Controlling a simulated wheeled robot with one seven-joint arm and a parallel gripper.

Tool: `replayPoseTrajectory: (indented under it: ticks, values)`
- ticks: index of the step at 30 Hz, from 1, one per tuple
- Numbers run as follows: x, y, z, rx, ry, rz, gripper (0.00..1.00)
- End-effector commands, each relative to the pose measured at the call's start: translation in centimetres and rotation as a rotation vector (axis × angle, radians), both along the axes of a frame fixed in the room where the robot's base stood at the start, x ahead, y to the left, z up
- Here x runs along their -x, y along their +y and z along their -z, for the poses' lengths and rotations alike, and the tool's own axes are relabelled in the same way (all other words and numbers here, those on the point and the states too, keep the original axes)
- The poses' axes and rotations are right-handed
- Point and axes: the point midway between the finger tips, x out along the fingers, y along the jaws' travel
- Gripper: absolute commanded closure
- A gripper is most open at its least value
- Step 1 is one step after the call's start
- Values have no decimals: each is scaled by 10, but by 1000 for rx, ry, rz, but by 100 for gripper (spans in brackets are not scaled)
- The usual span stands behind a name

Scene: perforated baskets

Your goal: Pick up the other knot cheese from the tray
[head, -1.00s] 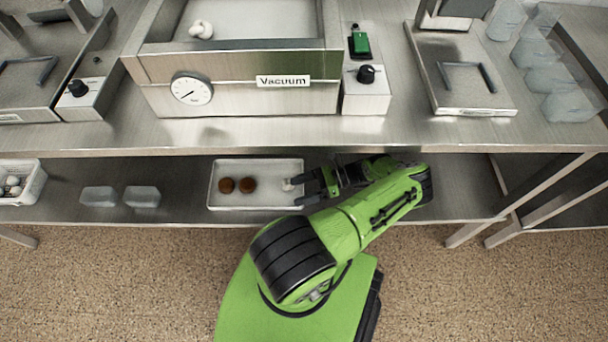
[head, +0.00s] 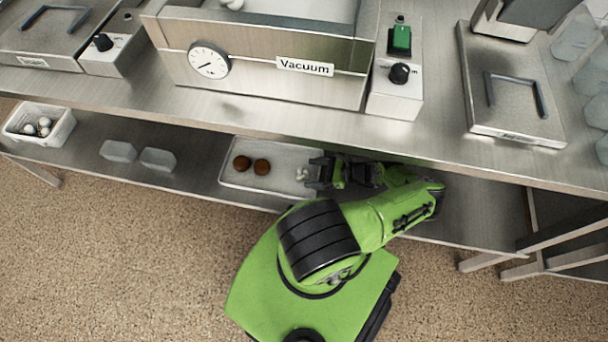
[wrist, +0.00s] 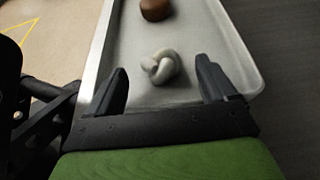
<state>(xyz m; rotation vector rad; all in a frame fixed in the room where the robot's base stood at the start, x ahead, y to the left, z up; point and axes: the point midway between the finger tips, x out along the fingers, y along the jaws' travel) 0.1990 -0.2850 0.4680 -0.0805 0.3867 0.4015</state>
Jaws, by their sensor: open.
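A white knot cheese (wrist: 161,67) lies on the pale tray (wrist: 185,25) in the wrist view, beyond the fingertips and roughly centred between them. In the head view the knot cheese (head: 302,174) is at the right part of the tray (head: 228,177) on the lower shelf. My gripper (wrist: 165,80) is open and empty, with its two dark fingers apart. In the head view my gripper (head: 311,173) reaches over the tray's right end, just right of the cheese. Another white knot cheese (head: 232,4) sits in the vacuum machine on the counter, cut by the picture's top edge.
Two brown round pieces (head: 252,164) lie on the tray's left side. The counter edge (head: 300,130) overhangs the shelf. Two clear containers (head: 138,156) and a white basket (head: 40,125) with pale balls stand farther left. A vacuum machine (head: 270,65) is above.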

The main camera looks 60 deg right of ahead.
Motion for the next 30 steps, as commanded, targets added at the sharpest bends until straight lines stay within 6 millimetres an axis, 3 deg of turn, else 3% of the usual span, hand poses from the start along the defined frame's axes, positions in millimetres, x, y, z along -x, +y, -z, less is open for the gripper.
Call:
replayPoseTrajectory:
  ticks: [4, 11, 22, 30]
  values:
    - [-19, 9, 10, -2, 0, -1, 15]
    - [-21, 9, 10, 0, 1, 0, 15]
    - [-21, 9, 10, 0, 1, 0, 72]
    - [-21, 9, 9, 0, 0, 0, 74]
